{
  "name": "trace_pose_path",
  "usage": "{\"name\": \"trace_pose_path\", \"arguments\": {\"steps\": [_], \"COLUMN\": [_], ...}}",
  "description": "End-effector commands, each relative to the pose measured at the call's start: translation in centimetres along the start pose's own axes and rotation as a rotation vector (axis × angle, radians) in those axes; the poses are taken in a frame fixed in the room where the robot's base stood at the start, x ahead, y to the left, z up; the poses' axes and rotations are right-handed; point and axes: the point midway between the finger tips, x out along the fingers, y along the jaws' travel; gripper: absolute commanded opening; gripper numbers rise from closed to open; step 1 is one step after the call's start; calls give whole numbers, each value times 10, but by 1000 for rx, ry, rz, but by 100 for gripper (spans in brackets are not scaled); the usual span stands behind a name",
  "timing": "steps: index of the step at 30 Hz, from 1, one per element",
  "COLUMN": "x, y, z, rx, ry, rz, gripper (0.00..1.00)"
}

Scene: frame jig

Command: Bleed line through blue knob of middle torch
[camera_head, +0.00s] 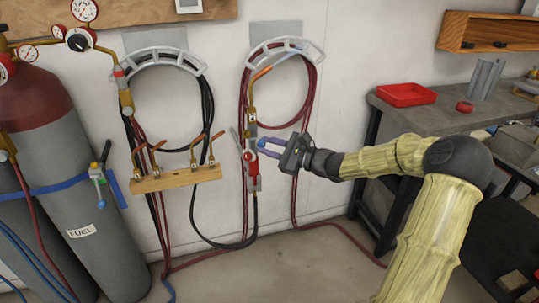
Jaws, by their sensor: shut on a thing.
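A torch with a red-and-silver body (252,168) hangs upright on the wall below the right-hand hose loop, its copper tip angled up. My gripper (263,148) reaches it from the right, its blue-purple fingers at the torch's upper body. It is shut on a small blue knob (261,143) there; the fingers largely hide the knob, and its turn cannot be read. More torches with copper tips (155,152) stand in a wooden rack (176,179) to the left, clear of my gripper.
Red hose (318,95) and black hose (222,246) hang in loops from wall brackets and run down to the floor. Grey gas cylinders (85,190) with gauges stand at the left. A workbench (425,120) with a red tray (406,94) stands at the right.

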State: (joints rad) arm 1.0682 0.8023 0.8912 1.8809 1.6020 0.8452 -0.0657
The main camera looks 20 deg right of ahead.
Motion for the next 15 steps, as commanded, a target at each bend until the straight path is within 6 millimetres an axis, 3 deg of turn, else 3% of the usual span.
{"name": "trace_pose_path", "arguments": {"steps": [15], "x": [0], "y": [4], "z": [-6], "rx": [-497], "ry": [-3], "rz": [0], "gripper": [1]}}
